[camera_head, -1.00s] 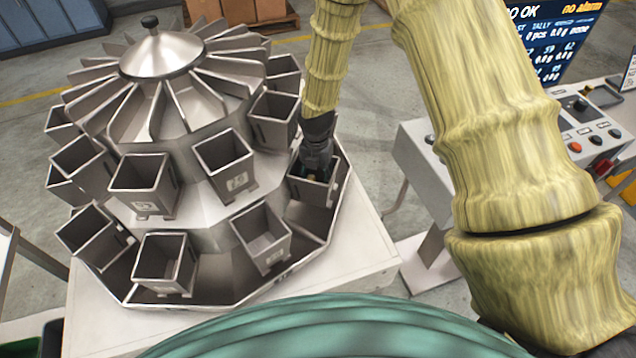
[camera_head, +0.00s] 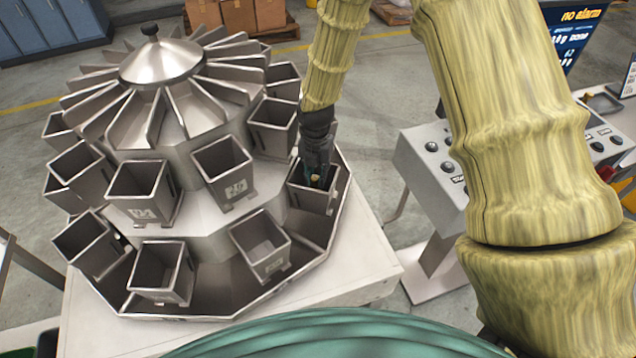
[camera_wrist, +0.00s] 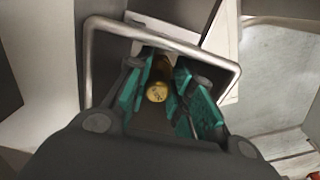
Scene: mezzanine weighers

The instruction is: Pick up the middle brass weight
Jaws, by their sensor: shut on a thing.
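My gripper (camera_head: 316,178) reaches down into a grey metal bucket (camera_head: 308,200) at the right of the weigher in the head view. In the wrist view, a small brass weight (camera_wrist: 157,92) lies between the green-padded fingers of my gripper (camera_wrist: 162,98). The gripper is shut on it. The bucket's metal rim (camera_wrist: 232,75) surrounds the fingers. The weight's lower part and the bucket floor are mostly hidden. No other brass weight shows clearly, so I cannot tell its order among others.
The weigher's cone top (camera_head: 160,62) and several other open buckets stand to the left. A control console (camera_head: 440,165) stands to the right, partly behind my arm. A white platform (camera_head: 365,255) edges the weigher. Cardboard boxes (camera_head: 238,14) sit at the back.

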